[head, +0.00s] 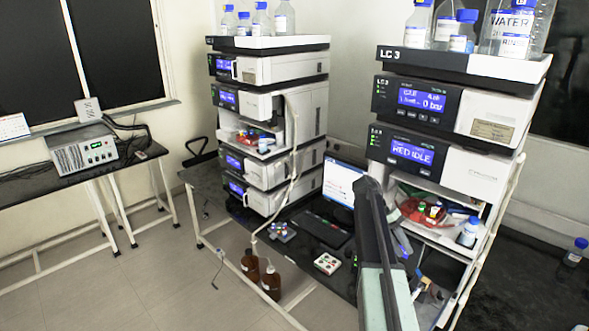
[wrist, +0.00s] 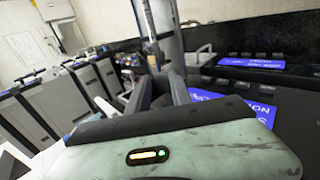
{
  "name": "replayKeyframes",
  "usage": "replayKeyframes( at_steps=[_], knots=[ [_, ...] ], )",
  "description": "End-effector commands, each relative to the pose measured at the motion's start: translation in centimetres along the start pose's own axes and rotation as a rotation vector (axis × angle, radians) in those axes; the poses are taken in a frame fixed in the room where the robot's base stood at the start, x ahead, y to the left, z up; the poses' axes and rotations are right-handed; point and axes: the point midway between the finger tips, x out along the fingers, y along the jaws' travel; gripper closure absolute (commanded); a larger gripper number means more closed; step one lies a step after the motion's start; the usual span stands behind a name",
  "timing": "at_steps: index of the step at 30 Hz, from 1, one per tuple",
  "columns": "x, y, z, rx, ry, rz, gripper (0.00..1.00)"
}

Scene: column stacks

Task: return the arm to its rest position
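My arm reaches up from the bottom of the head view in front of the right instrument stack, and my gripper (head: 373,190) is at its far end, near the computer screen. In the wrist view my gripper (wrist: 160,84) shows two dark fingers with a gap between them. It is open, and I see nothing held. The right instrument stack (head: 440,112) has lit blue displays and stands close to the arm. In the head view I cannot tell whether the arm touches it.
A second instrument stack (head: 270,150) stands left of centre, with bottles on top. A computer screen (head: 344,178) and keyboard (head: 321,229) are between the stacks. Brown bottles (head: 270,283) stand low in front. A side table (head: 60,183) bears a grey box (head: 82,149). Open floor lies at lower left.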

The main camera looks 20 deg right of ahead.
Motion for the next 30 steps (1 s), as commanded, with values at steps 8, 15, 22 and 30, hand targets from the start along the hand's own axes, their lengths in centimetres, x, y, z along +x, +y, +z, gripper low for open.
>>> replayKeyframes(
  at_steps=[8,15,22,30],
  knots=[
    [-2.4,-7.2,8.2,-0.12,0.093,-0.032,0.74],
    [-0.9,-14.3,23.3,-0.453,0.201,-0.27,0.74],
    [0.5,-17.6,35.1,-0.817,0.308,-0.589,0.74],
    [-1.2,-19.4,36.9,-0.985,0.408,-0.727,0.74]
  ],
)
